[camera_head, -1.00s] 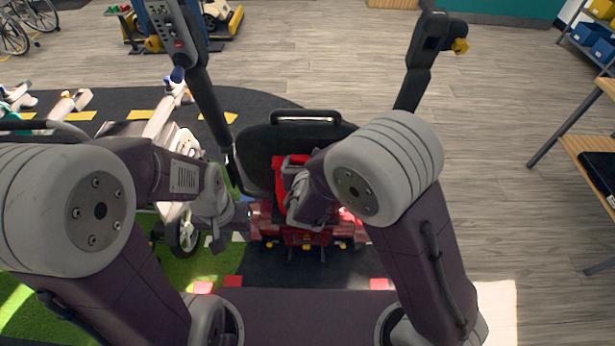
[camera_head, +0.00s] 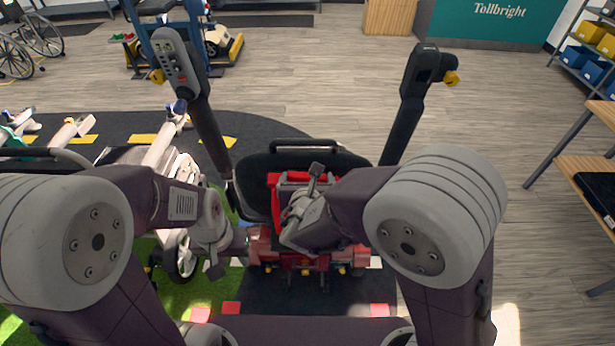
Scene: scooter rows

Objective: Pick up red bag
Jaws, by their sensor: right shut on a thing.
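The red bag (camera_head: 274,181) is in front of the black seat back of a red mobility scooter (camera_head: 263,247), near the middle of the head view. My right gripper (camera_head: 314,178) is over the bag and shut on it; the hand and forearm hide much of the bag and the exact grip. I cannot tell whether the bag is clear of the scooter. My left gripper (camera_head: 216,268) hangs low at the scooter's left side, apart from the bag. Its fingers are too small and dark to tell open from shut.
The black seat back (camera_head: 255,185) with a top handle rises just beyond the bag, between two upright armrests, one with a control panel (camera_head: 178,65). Light scooters stand at the left. A wooden bench (camera_head: 585,165) is at the right. Open wood floor lies beyond.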

